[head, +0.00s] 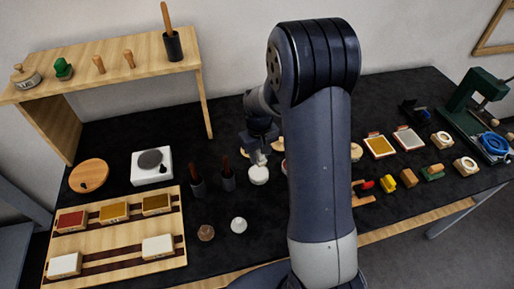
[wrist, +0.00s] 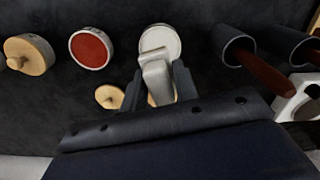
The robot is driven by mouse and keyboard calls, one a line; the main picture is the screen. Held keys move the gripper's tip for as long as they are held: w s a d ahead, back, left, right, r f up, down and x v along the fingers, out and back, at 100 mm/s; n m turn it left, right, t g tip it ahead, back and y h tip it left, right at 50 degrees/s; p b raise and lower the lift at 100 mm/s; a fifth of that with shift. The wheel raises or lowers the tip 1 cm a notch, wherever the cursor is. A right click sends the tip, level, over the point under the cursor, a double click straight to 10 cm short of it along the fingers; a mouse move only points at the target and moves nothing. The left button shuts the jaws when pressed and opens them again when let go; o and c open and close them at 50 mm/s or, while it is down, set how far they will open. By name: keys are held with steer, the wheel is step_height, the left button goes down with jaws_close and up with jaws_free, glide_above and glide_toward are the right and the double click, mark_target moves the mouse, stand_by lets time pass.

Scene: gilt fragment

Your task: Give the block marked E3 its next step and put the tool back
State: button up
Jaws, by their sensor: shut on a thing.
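My gripper (head: 260,143) is shut on a pale grey tool (wrist: 156,78), whose shape is partly hidden by the fingers. In the wrist view the tool's end is over the near rim of a round white dish (wrist: 160,40); I cannot tell whether it touches. The dish also shows below the gripper in the head view (head: 259,176). On the slotted wooden rack at the left sit a red-topped block (head: 70,221), an ochre block (head: 114,211), a brown-gold block (head: 156,204) and two white blocks (head: 64,265) (head: 157,246). No E3 mark is readable.
Two dark cups with brown handles (head: 197,186) (head: 227,179) stand beside the dish. A red-filled dish (wrist: 91,49) and a wooden lid (wrist: 28,54) lie nearby. A white block with a grey disc (head: 152,164) stands behind the rack. My arm hides the table's middle.

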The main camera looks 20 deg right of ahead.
mark_target(259, 173)
steer(key=shift+f+b, duration=1.75)
steer(key=shift+f, duration=1.05)
steer(key=shift+s+f+b, duration=0.15)
steer(key=shift+f+b, duration=0.4)
steer(key=shift+r+p, duration=2.3)
steer(key=shift+r, duration=1.3)
steer(key=shift+f, duration=0.1)
